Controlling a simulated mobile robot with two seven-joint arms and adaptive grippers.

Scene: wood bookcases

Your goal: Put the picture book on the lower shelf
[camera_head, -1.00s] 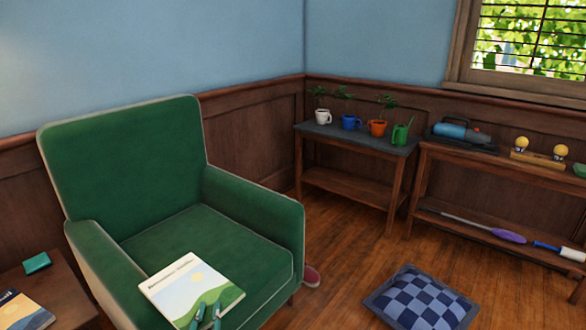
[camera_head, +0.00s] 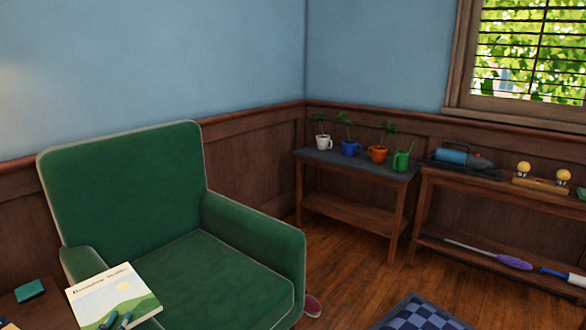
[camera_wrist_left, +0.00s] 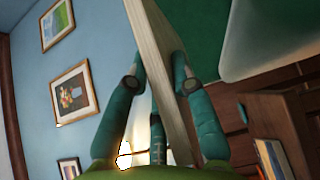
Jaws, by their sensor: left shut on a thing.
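The picture book (camera_head: 112,294) has a pale cover with a yellow sun and green hills. It shows at the lower left of the head view, in front of the green armchair. My left gripper (camera_head: 117,320) is shut on its near edge. In the left wrist view the book (camera_wrist_left: 160,60) stands edge-on with its pages between the teal fingers of my left gripper (camera_wrist_left: 156,82). Low wooden shelf units stand along the back wall; one has a bare lower shelf (camera_head: 350,212). My right gripper is out of view.
The green armchair (camera_head: 225,265) fills the left side. The plant stand's top (camera_head: 345,157) holds several pots and mugs. The right unit holds a blue appliance (camera_head: 462,157) above and a purple duster (camera_head: 512,262) below. A checked cushion (camera_head: 425,315) lies on the floor.

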